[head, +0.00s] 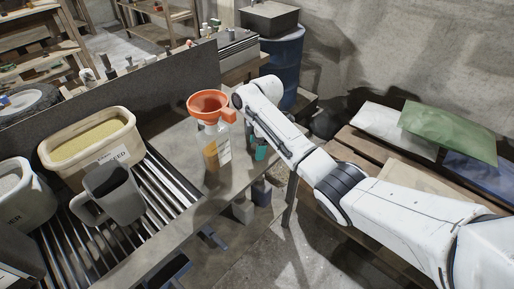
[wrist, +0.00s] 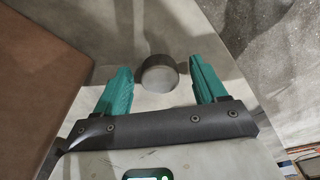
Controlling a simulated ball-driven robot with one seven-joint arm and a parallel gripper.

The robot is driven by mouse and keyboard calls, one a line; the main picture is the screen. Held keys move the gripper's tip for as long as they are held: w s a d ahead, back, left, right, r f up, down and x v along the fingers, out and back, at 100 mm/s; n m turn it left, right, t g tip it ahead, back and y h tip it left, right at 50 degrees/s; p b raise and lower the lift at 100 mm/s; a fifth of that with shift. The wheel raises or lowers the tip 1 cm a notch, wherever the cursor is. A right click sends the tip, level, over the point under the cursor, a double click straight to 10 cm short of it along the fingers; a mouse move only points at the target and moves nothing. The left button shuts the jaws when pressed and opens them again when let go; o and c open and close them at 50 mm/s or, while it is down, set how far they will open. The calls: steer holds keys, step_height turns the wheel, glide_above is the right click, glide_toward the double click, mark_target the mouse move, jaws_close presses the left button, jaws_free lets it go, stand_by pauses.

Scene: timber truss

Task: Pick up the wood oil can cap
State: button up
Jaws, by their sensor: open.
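The cap, a dark grey round disc (wrist: 159,74), lies on a grey worktop in the wrist view. My gripper (wrist: 158,66) has its two teal fingers apart, one on each side of the cap, with a gap to the cap on both sides. I cannot tell its height above the worktop. In the head view only a teal part of my gripper (head: 261,152) shows beneath the arm, at the right end of the bench; the cap is hidden there. A clear bottle with amber liquid (head: 212,154) stands left of the gripper with an orange funnel (head: 209,105) on top.
A large brown surface (wrist: 40,70) fills the left of the wrist view, close to the left finger. In the head view a grey jug (head: 116,192) and a yellow-filled tub (head: 92,142) stand on rollers at the left. Bags (head: 395,130) lie on pallets at the right.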

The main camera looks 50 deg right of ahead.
steer(key=shift+f, duration=0.2)
steer(key=shift+c, duration=0.5)
steer(key=c, duration=1.1)
